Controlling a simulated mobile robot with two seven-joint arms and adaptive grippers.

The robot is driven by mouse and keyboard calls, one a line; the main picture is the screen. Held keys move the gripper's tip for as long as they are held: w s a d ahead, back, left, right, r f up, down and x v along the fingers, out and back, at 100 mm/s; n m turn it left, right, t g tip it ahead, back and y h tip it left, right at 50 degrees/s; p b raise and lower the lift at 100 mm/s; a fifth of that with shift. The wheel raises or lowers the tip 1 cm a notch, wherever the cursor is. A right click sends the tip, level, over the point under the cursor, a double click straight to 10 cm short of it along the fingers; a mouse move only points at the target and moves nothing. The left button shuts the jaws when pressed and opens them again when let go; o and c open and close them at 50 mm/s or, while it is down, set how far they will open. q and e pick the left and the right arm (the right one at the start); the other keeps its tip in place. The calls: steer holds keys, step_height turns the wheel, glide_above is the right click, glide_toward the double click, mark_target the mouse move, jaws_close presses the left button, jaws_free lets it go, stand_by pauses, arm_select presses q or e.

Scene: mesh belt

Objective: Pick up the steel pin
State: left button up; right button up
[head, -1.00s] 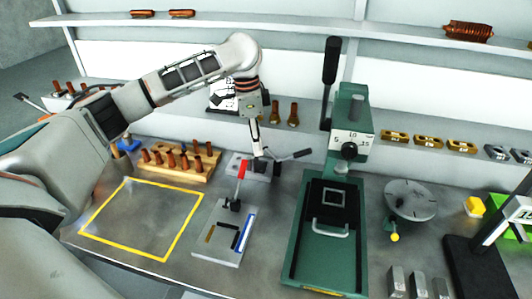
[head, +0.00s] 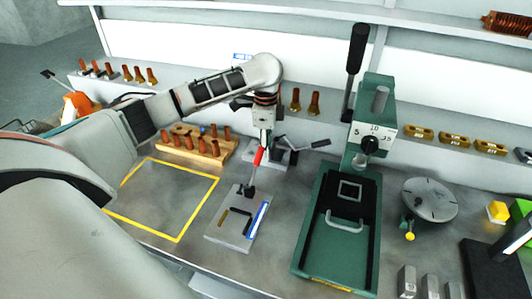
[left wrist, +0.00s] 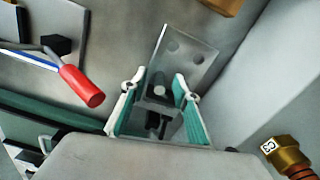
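My left gripper (head: 266,143) is low over a small grey fixture (head: 280,157) behind the red-handled clamp (head: 258,157). In the left wrist view its two teal-padded fingers (left wrist: 158,108) are spread apart. Between them is a grey metal plate with holes (left wrist: 187,52). A small pale round piece (left wrist: 159,90), which looks like the end of the steel pin, shows between the fingers, with dark parts below it. I see no finger contact with it. In the head view the pin cannot be made out behind the gripper and the red handle. My right gripper is not in view.
The red handle (left wrist: 82,86) is close to the fingers on the left. A black-levered clamp (head: 307,144) stands just right of the gripper. A wooden rack of copper-coloured pins (head: 208,155) is to the left, a green press (head: 335,230) to the right. The yellow-outlined area (head: 165,200) is clear.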

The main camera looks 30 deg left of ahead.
arm_select(q)
jaws_close()
stand_by(0.3)
